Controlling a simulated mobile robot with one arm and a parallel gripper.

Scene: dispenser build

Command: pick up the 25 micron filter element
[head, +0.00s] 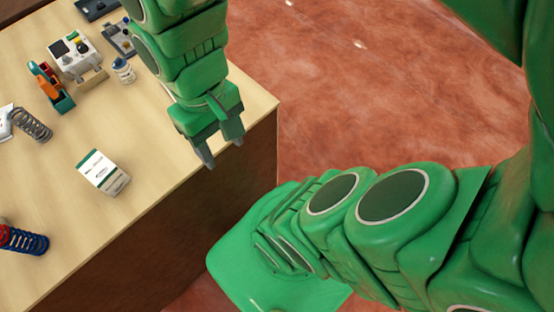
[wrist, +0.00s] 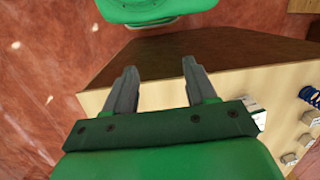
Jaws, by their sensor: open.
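A white box with green bands (head: 103,172) stands on the wooden table (head: 150,205), near its front edge. Its print is too small to read, so I cannot tell whether it is the 25 micron filter element. My gripper (head: 222,150) is open and empty, over the table's right front corner, to the right of the white box and apart from it. In the wrist view my two fingers (wrist: 160,66) are spread with nothing between them. A white item (wrist: 258,116) shows partly behind the gripper's right side there.
A coil spring (head: 32,124) and a red and blue spring (head: 22,240) lie at the left. A grey device with knobs (head: 75,55), an orange and teal tool (head: 50,88) and a small white bottle (head: 123,70) stand farther back. The table around the white box is clear.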

